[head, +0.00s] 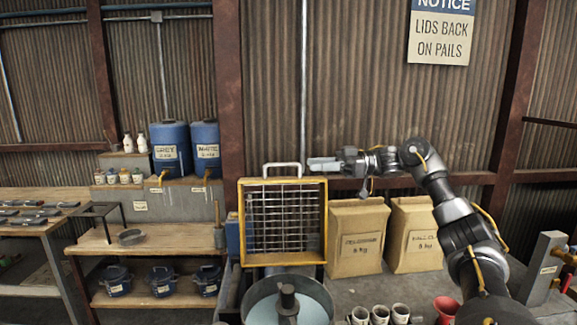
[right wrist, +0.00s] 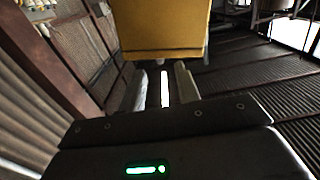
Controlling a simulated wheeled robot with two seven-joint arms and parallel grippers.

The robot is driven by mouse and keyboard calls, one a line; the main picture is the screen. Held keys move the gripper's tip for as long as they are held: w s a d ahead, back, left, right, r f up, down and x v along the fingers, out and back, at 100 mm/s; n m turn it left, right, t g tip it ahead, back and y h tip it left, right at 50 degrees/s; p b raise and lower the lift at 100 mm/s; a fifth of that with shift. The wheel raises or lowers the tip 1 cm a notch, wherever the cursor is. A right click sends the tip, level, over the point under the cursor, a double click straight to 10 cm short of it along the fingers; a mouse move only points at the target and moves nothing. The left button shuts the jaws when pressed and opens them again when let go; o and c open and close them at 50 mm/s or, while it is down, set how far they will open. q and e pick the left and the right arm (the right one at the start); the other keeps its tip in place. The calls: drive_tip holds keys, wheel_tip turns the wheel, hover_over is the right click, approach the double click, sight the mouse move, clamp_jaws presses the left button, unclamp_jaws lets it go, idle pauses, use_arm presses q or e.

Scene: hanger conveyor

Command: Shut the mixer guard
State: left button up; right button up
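The mixer guard (head: 326,225) is a yellow frame with a wire grid. It stands upright, raised behind the mixer bowl (head: 256,291), which is open at the top and holds pale blue liquid around a dark central shaft. A white handle (head: 282,165) sits on the guard's top edge. My right gripper (head: 312,164) points left, just right of the handle. In the right wrist view the guard (right wrist: 160,30) fills the top, and the white handle (right wrist: 165,88) shows in the gap between the two parted fingers. I see no firm contact. My left gripper is out of view.
Two paper sacks (head: 355,240) stand right of the guard. Several small cups (head: 380,315) and a red funnel (head: 446,308) are at the front right. Blue drums (head: 171,150) and a shelf bench (head: 150,238) with lidded pails are on the left.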

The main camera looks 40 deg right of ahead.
sight(291, 163)
drive_tip(key=p+x, duration=0.2)
drive_tip(key=x, duration=0.4)
drive_tip(key=shift+w+r, duration=0.1)
drive_tip(key=shift+r, duration=0.05)
drive_tip(key=shift+w+a, duration=0.45)
drive_tip(key=shift+a, duration=0.15)
drive_tip(key=shift+c, duration=0.2)
drive_tip(key=c, duration=0.5)
drive_tip(key=shift+s, duration=0.1)
clamp_jaws()
drive_tip(key=shift+a, duration=0.1)
